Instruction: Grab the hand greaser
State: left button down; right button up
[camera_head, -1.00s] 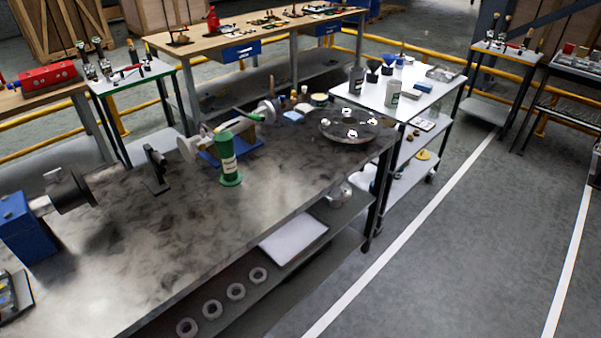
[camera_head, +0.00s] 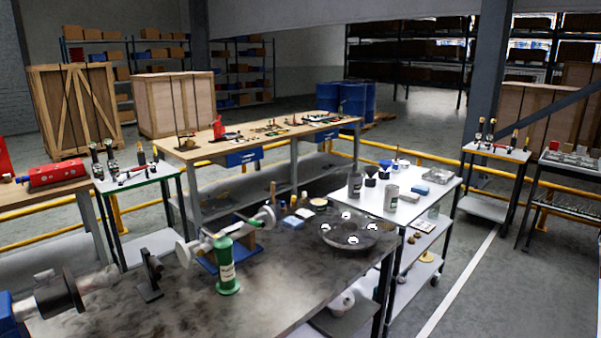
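A green upright cylinder with a pale label and a wider foot (camera_head: 226,265) stands on the dark worktable (camera_head: 190,300) in the lower middle of the head view. It may be the hand greaser, but I cannot tell for sure at this size. A pale, shaft-like part on a blue stand (camera_head: 238,238) is right behind it and partly hidden by it. Neither of my grippers shows in this view.
A round dark plate (camera_head: 349,233) lies on the worktable's right end. A white-topped cart (camera_head: 420,204) with cans stands beyond it. A wooden bench (camera_head: 215,149) with tools is behind. Bare grey floor lies at the lower right.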

aim_at(227, 285)
jog(key=i+l+u, duration=0.15)
jog(key=i+l, duration=0.15)
jog(key=i+l+u, duration=0.1)
jog(key=i+l, duration=0.25)
jog(key=i+l+u, duration=0.15)
jog(key=l, duration=0.25)
jog(key=i+l+u, duration=0.1)
jog(key=i+l, duration=0.3)
jog(key=i+l+u, duration=0.15)
jog(key=l, duration=0.3)
jog(key=i, duration=0.1)
